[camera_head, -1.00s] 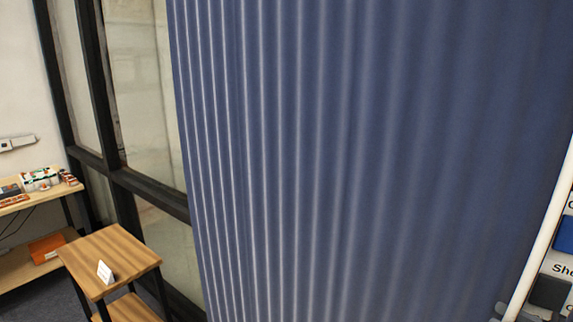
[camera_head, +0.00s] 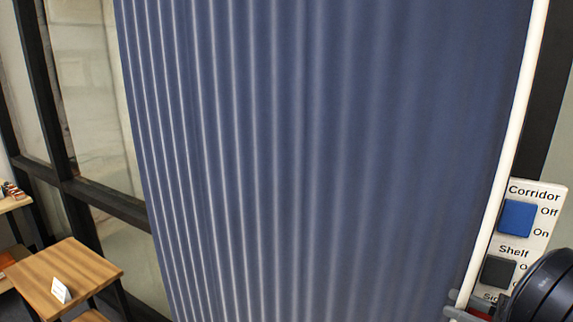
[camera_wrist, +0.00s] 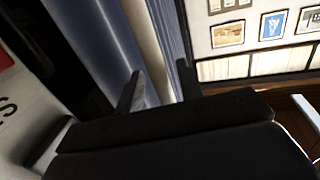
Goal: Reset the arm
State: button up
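My gripper (camera_wrist: 158,82) shows in the wrist view with its two dark fingers spread apart. Past the fingertips are blue curtain folds and a pale upright strip, and I cannot tell how far away these are. In the head view a dark rounded part of my arm (camera_head: 545,292) enters at the lower right, in front of the switch panel (camera_head: 522,235).
A blue pleated curtain (camera_head: 300,160) fills most of the head view, with a white pole (camera_head: 510,130) along its right edge. A small wooden table (camera_head: 65,275) holding a white card stands at lower left. Framed pictures (camera_wrist: 228,35) hang on a wall in the wrist view.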

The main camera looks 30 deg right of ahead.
aim_at(436, 308)
jog(key=shift+w+a+f, duration=0.3)
jog(key=shift+w+a, duration=0.15)
jog(key=shift+w, duration=0.15)
jog(key=shift+w+a+f, duration=0.35)
jog(key=shift+w+a, duration=0.05)
jog(key=shift+w, duration=0.25)
jog(key=shift+w+a+f, duration=0.3)
jog(key=shift+w+a, duration=0.15)
jog(key=shift+w, duration=0.15)
jog(key=shift+f+b, duration=0.1)
jog(key=shift+b, duration=0.2)
